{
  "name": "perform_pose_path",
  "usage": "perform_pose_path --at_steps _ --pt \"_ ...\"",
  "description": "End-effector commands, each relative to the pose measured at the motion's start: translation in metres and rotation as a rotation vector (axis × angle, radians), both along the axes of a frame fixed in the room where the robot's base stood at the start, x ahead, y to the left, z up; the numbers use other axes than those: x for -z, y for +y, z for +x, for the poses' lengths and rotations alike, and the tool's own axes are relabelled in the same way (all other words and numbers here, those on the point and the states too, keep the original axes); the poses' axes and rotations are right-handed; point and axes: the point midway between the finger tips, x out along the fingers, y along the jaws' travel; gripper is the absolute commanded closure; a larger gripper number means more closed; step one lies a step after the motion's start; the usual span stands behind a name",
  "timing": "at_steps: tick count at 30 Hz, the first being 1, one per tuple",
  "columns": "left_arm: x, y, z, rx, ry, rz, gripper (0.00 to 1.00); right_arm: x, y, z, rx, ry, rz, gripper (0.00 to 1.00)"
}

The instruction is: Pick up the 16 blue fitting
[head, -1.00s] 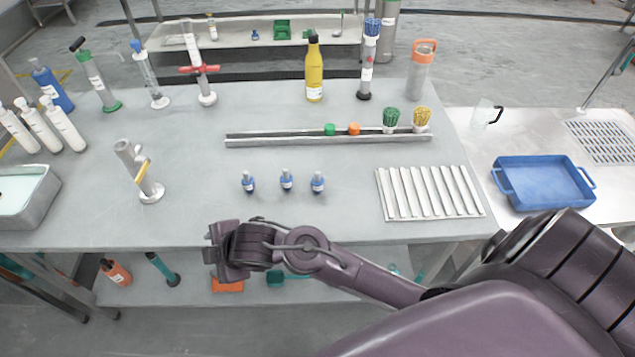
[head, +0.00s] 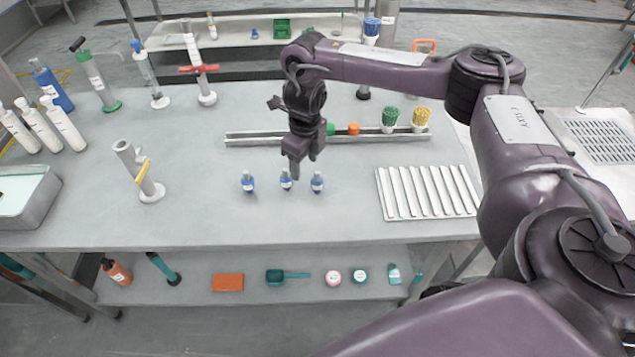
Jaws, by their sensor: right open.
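Whether the fingers touch the middle fitting cannot be made out. My left gripper is not in view.
A metal rail (head: 250,137) with green and orange caps lies behind the fittings. A white ribbed tray (head: 425,193) lies to the right, and a grey stand (head: 140,175) to the left. The table in front of the fittings is clear.

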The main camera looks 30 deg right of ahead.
Motion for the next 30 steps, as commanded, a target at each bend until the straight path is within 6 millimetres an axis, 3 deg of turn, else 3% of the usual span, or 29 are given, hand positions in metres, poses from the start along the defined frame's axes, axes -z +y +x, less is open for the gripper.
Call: perform_pose_path --at_steps 3,6,16,24,30 --pt "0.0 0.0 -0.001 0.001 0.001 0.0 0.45 -0.015 -0.025 -0.002 -0.003 0.026 -0.021 0.44" --pt "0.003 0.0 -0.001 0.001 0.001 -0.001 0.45 -0.01 -0.031 -0.004 -0.005 0.038 -0.024 0.44" --pt "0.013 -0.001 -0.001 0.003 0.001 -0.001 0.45 0.026 -0.031 -0.007 -0.005 0.04 -0.023 0.44" --pt "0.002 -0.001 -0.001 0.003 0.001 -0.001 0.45 0.057 -0.032 -0.007 -0.005 0.037 -0.025 0.44" --pt "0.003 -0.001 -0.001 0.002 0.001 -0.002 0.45 0.06 -0.032 -0.007 -0.005 0.035 -0.025 0.44"
